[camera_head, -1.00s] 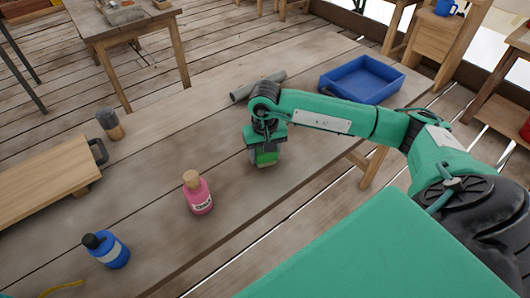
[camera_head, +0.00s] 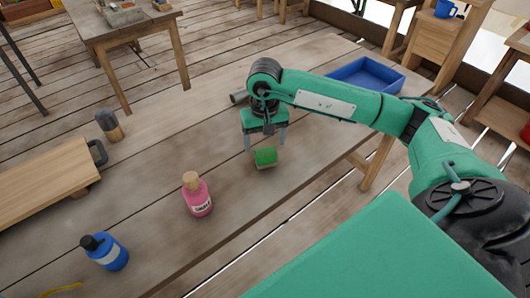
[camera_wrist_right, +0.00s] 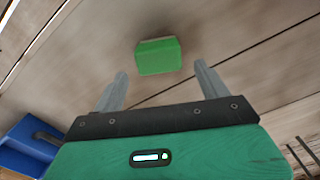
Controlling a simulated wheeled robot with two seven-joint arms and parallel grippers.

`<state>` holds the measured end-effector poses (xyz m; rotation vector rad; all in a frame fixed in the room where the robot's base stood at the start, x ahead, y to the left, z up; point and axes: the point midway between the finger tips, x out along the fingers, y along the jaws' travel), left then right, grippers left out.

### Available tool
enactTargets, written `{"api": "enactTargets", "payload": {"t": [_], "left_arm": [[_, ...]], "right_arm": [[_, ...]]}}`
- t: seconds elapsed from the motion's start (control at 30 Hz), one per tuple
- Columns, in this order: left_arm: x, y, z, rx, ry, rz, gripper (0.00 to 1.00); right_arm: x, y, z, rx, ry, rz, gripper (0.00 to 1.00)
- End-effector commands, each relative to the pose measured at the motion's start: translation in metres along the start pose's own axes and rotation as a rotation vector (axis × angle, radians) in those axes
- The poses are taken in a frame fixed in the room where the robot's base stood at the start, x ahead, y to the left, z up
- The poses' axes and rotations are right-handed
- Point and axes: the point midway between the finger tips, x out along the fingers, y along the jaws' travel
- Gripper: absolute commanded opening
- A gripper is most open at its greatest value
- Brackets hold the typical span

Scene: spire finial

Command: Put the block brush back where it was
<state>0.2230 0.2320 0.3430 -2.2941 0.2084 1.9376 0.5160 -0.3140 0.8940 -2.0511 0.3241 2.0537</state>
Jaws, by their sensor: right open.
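The block brush (camera_head: 265,157), with a green top and a pale underside, rests on the wooden table. It also shows in the right wrist view (camera_wrist_right: 158,56), beyond the fingertips and clear of them. My right gripper (camera_head: 266,146) is open and empty, raised above and just behind the brush, with its two grey fingers apart. In the right wrist view the fingers (camera_wrist_right: 160,76) are spread wide with bare table between them. My left gripper is not in view.
A pink bottle (camera_head: 198,196) with a cork-coloured cap and a blue bottle (camera_head: 105,251) stand to the left. A grey cylinder (camera_head: 238,98) lies behind the gripper. A wooden board (camera_head: 45,185) is far left.

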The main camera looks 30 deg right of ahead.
Motion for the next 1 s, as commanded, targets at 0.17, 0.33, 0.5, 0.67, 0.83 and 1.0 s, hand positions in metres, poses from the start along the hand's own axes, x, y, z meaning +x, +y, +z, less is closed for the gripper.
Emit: {"api": "enactTargets", "payload": {"t": [0.17,0.33,0.5,0.67,0.83,1.0], "left_arm": [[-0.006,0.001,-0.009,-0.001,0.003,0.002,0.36],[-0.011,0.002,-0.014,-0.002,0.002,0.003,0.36],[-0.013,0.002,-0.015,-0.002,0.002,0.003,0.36],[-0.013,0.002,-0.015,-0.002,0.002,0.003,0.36],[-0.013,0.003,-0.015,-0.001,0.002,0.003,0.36],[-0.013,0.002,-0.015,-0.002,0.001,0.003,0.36]], "right_arm": [[-0.035,0.000,-0.001,0.000,0.004,-0.001,0.76],[-0.055,0.000,-0.001,0.000,0.001,0.000,0.76],[-0.062,0.000,0.000,0.000,-0.001,0.000,0.76],[-0.062,0.000,0.000,0.000,-0.001,0.001,0.76],[-0.062,0.000,0.000,0.000,-0.001,0.000,0.76],[-0.062,0.000,0.000,0.000,-0.001,0.000,0.76]]}}
